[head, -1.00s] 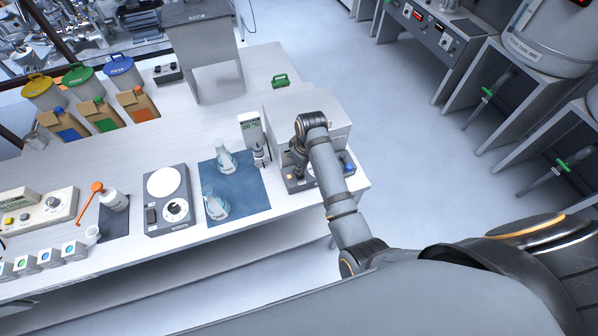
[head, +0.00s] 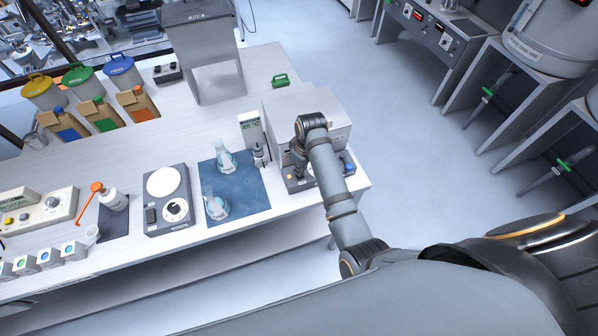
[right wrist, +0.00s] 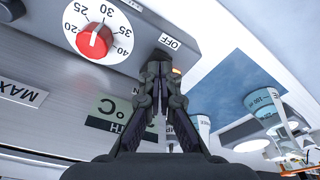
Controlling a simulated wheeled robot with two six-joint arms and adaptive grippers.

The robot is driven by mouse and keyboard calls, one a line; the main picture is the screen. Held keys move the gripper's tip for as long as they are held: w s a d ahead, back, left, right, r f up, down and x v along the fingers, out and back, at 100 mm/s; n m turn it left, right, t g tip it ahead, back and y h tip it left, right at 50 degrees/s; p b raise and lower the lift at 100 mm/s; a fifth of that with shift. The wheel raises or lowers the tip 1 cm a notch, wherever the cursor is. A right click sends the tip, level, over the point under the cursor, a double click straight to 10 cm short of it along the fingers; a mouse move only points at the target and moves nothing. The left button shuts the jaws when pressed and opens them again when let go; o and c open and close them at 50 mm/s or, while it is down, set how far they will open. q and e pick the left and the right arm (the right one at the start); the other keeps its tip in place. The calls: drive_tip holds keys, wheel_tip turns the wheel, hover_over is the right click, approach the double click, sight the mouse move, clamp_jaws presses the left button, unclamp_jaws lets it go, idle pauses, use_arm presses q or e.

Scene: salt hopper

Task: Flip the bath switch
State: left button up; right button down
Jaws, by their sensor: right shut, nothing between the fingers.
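The bath (head: 338,108) is a pale grey box at the right end of the bench, with its control panel along the near edge. In the right wrist view its panel shows a red dial knob (right wrist: 95,40), a °C display (right wrist: 112,108) and an OFF label (right wrist: 170,41). A small orange-lit part, apparently the switch (right wrist: 176,70), shows just beside the fingertips and is mostly hidden by them. My right gripper (right wrist: 161,62) is shut and empty, with its tips at or very near the panel by the OFF label; contact is unclear. My left gripper is out of view.
Left of the bath, two flasks (head: 225,160) stand on a blue mat (head: 252,192), near a small display unit (head: 250,130). A scale-like device (head: 166,222) stands further left. Open floor (head: 400,130) lies right of the bench.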

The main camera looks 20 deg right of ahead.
drive_tip(key=shift+f, duration=0.75)
wheel_tip(320, 180, up, 2)
drive_tip(key=shift+r+p, duration=0.15)
drive_tip(key=shift+p, duration=0.4)
drive_tip(key=shift+r, duration=2.4)
